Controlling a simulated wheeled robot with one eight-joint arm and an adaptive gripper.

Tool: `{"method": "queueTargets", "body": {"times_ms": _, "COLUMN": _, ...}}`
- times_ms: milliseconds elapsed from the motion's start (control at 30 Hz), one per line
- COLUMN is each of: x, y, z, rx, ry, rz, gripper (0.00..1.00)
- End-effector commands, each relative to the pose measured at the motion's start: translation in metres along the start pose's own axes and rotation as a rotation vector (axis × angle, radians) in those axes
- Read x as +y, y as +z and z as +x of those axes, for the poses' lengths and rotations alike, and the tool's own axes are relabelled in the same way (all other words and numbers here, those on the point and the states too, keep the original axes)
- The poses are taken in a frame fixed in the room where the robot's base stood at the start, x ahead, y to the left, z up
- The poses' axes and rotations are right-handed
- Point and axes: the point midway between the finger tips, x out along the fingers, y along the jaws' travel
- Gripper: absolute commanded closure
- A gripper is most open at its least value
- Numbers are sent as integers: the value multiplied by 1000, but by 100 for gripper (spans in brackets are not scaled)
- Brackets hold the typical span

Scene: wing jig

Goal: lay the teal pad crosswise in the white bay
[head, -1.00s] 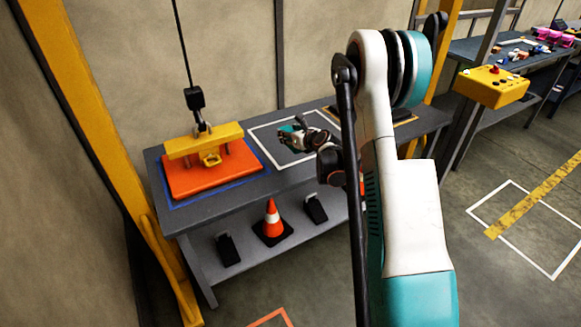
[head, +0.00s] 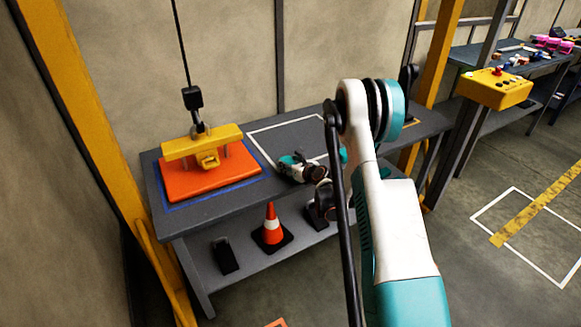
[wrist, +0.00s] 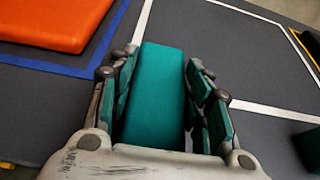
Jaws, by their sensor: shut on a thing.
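The teal pad (wrist: 158,95) is a long block between the fingers of my gripper (wrist: 163,65), its length running away from the wrist. My gripper (head: 288,166) is shut on it, above the workbench near the front-left corner of the white bay. The white bay is a white outline (head: 262,136) on the grey bench top; its lines also show in the wrist view (wrist: 275,108). The pad and fingers hide its front-left corner there. The gap between pad and bench is hard to judge.
An orange slab (head: 185,186) under a yellow lifting beam (head: 200,141) stands left, inside a blue outline (wrist: 60,66). A dark teal block (wrist: 309,150) shows at the wrist view's right edge. A traffic cone (head: 271,226) stands on the lower shelf. The bay's far part looks clear.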

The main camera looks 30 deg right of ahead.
Motion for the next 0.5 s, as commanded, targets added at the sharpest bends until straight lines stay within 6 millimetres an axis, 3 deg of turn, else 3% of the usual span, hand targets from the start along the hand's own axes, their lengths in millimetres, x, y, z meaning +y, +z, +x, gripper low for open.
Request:
{"method": "queueTargets", "body": {"times_ms": 267, "x": 0, "y": -1, "z": 0, "rx": 0, "ry": 0, "rz": 0, "gripper": 78}}
{"method": "queueTargets", "body": {"times_ms": 300, "x": 0, "y": -1, "z": 0, "rx": 0, "ry": 0, "rz": 0, "gripper": 48}}
{"method": "queueTargets", "body": {"times_ms": 367, "x": 0, "y": -1, "z": 0, "rx": 0, "ry": 0, "rz": 0, "gripper": 35}}
{"method": "queueTargets", "body": {"times_ms": 500, "x": 0, "y": -1, "z": 0, "rx": 0, "ry": 0, "rz": 0, "gripper": 35}}
